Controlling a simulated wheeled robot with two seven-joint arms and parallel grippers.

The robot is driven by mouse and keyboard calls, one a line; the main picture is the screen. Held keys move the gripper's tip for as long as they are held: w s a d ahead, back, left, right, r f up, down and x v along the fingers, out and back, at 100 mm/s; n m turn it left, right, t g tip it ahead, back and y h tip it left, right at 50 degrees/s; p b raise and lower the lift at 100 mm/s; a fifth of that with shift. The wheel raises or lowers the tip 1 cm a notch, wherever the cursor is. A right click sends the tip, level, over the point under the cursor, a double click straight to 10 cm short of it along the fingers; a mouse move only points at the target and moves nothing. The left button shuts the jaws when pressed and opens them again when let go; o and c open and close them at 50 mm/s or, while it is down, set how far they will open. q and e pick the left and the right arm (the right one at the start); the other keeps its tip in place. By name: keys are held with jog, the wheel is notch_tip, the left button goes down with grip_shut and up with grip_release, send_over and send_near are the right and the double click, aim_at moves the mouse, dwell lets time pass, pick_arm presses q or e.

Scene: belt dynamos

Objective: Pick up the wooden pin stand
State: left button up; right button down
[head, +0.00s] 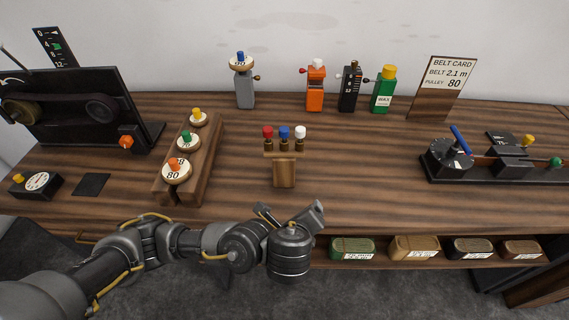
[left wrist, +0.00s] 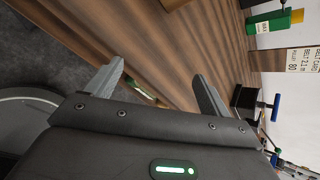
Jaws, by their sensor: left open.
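The wooden pin stand (head: 284,172) stands upright near the middle of the table, with red, blue and white-topped pins in a row along its top. My left gripper (head: 291,212) is in front of the stand, at the table's front edge, apart from it. Its two fingers are spread with nothing between them, as the left wrist view (left wrist: 160,84) also shows. In that view a small light-brown piece at the top edge may be part of the stand; I cannot tell. My right gripper is in neither view.
A wooden rack (head: 206,150) with round labelled pulleys lies left of the stand. Orange (head: 315,90), black (head: 350,90) and green (head: 382,92) devices stand behind. A black rail fixture (head: 490,168) is at right. Small labelled bins (head: 352,249) sit on a lower shelf.

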aim_at(284, 172)
pick_arm(q)
jog(key=w+a+r+m+t, duration=0.1)
jog(key=w+m, duration=0.1)
jog(key=w+a+m+t+y, duration=0.1)
jog(key=w+a+m, duration=0.1)
jog(key=w+a+r+m+t+y, duration=0.1)
jog(key=w+m+t, duration=0.1)
jog(key=m, duration=0.1)
jog(key=shift+w+a+r, duration=0.25)
jog(key=shift+a+r, duration=0.05)
jog(key=shift+r, duration=0.05)
jog(key=shift+p+x, duration=0.4)
jog(key=shift+x, duration=2.4)
jog(key=shift+w+r+p, duration=0.1)
jog(key=shift+w+p, duration=0.25)
jog(key=shift+w, duration=0.05)
jog(key=p+x, duration=0.1)
jog(key=x, duration=0.2)
jog(key=shift+w+d, duration=0.15)
jog(key=shift+w, duration=0.15)
jog(key=shift+w+f, duration=0.3)
jog(key=shift+w, duration=0.05)
jog(key=shift+r, duration=0.1)
jog(key=c, duration=1.5)
